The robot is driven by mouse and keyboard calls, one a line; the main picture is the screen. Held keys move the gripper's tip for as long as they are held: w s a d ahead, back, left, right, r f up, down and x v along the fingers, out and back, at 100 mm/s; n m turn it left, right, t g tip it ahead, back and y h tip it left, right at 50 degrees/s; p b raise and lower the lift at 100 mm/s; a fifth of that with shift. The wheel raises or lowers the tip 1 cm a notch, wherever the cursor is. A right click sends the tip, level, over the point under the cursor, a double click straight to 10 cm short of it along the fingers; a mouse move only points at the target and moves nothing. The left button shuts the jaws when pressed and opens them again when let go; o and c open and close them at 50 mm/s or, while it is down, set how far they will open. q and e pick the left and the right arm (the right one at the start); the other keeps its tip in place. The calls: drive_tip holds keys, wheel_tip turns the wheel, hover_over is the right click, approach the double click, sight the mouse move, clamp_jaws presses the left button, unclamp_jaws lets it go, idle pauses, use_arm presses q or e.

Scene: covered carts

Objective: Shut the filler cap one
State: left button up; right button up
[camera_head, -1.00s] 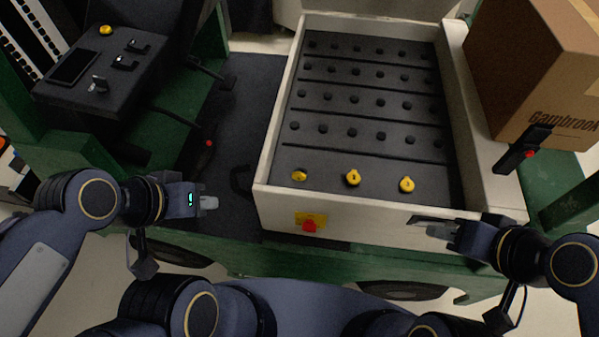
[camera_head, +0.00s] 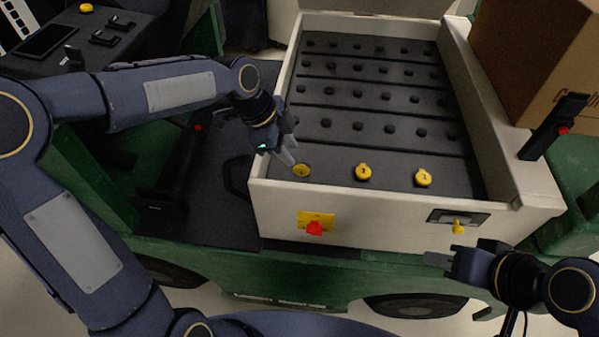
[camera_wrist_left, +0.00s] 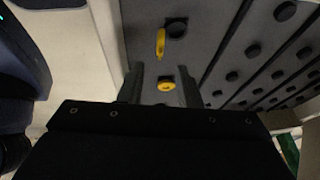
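Three yellow filler caps lie in a row along the near edge of the dark panel: a left one (camera_head: 301,171), a middle one (camera_head: 363,172) and a right one (camera_head: 424,177). I cannot read their numbers. In the left wrist view the left cap (camera_wrist_left: 160,42) stands edge-on beside a dark round spot and looks raised. The middle cap (camera_wrist_left: 166,85) shows flat beyond it. My left gripper (camera_head: 291,155) is just above and left of the left cap; its fingers (camera_wrist_left: 163,68) are apart and empty. My right gripper (camera_head: 440,260) is low in front of the cart, its opening unclear.
The panel sits inside a white-walled tray (camera_head: 280,200); rows of black knobs (camera_head: 357,126) fill the back. The front wall carries a red knob (camera_head: 315,228) on a yellow plate and a yellow-tipped latch (camera_head: 458,227). A cardboard box (camera_head: 545,60) stands at the right.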

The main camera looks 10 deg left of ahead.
sight(301, 166)
use_arm(q)
drive_tip(key=x, duration=0.7)
drive_tip(key=shift+d+f, duration=0.1)
drive_tip(key=shift+f, duration=0.15)
clamp_jaws()
